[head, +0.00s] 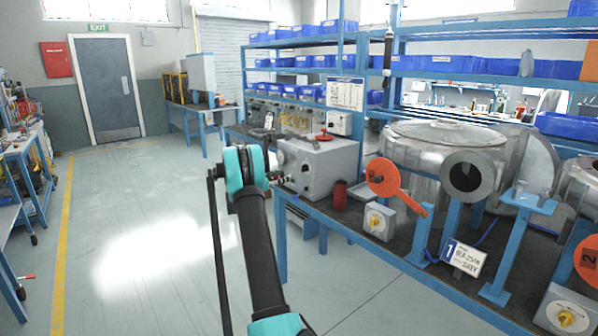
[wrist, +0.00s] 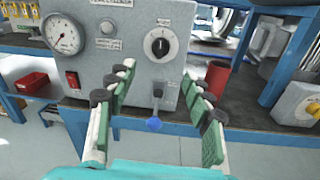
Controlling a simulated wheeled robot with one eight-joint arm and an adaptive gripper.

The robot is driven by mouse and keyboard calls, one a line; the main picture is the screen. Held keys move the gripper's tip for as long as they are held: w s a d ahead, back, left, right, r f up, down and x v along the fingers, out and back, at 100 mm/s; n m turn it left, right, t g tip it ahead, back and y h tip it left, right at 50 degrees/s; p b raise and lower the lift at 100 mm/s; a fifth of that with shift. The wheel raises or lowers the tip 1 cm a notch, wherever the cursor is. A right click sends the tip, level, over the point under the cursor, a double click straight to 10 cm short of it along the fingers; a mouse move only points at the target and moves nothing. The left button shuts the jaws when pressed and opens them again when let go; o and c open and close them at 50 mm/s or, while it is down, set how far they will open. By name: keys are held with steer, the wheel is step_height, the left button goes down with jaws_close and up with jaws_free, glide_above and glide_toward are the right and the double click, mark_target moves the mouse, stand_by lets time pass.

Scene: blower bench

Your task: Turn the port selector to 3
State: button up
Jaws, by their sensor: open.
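The grey test box (head: 318,167) stands on the bench in the head view. In the wrist view its front panel (wrist: 130,75) fills the upper middle. The pointer looks roughly upright; the dial's numbers are too small to read. My gripper (wrist: 157,77) is open and empty, its green-padded fingers spread in front of the panel, below the knob and apart from it. In the head view my arm mostly hides the gripper.
A small lever with a blue tip (wrist: 153,124) hangs below the knob, between my fingers. A pressure gauge (wrist: 63,35) and red switch (wrist: 72,80) are to the left. A dark red cup (wrist: 217,77) stands right of the box. Floor left of the bench (head: 150,220) is clear.

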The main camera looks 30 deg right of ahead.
mark_target(304, 168)
steer(key=w+d, duration=0.1)
steer(key=d, duration=1.1)
steer(key=shift+w, duration=0.3)
steer(key=shift+c, duration=0.3)
steer(key=c, duration=1.1)
steer(key=shift+m, duration=0.4)
steer(key=shift+f+m+h, duration=0.1)
steer(key=shift+m+h, duration=0.2)
steer(key=shift+m, duration=3.9)
